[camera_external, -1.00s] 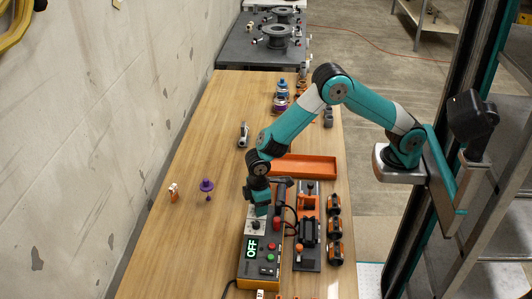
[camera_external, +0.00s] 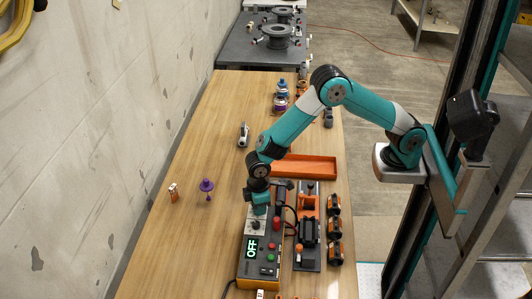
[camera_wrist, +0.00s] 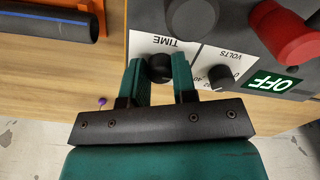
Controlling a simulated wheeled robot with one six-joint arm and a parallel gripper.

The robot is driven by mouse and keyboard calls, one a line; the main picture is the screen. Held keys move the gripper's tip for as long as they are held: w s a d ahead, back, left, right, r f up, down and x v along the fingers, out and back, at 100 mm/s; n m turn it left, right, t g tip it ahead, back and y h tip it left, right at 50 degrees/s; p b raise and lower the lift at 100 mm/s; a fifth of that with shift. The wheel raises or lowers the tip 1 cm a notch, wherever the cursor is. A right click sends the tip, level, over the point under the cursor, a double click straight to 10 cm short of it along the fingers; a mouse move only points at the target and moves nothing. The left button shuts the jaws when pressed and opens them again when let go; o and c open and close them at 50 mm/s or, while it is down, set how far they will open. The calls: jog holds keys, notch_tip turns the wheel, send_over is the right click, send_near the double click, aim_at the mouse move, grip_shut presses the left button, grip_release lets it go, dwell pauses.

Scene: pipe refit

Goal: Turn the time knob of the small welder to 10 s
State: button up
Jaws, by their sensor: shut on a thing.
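The small welder (camera_external: 249,270) is a dark box with orange sides on the bench; its green display (camera_external: 252,248) reads OFF. In the wrist view its white TIME label (camera_wrist: 163,44) appears upside down, with a black time knob (camera_wrist: 160,67) below it. My gripper (camera_wrist: 161,70) points down at the panel, its two teal fingers on either side of the time knob, shut on it. The knob's pointer and most of its scale are hidden. My gripper (camera_external: 259,208) also shows over the welder's far end in the external view.
The VOLTS knob (camera_wrist: 220,76) sits close beside the right finger, and a large red knob (camera_wrist: 286,37) lies further right. A black pipe with a blue stripe (camera_wrist: 48,22) is near the welder. An orange tray (camera_external: 305,167) lies behind; the bench's left is mostly clear.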

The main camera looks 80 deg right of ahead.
jog(key=m, duration=0.3)
jog(key=shift+m, duration=2.1)
jog(key=o, duration=0.9)
notch_tip(320, 180, up, 18)
jog(key=shift+f+b, duration=0.2)
jog(key=shift+b, duration=0.1)
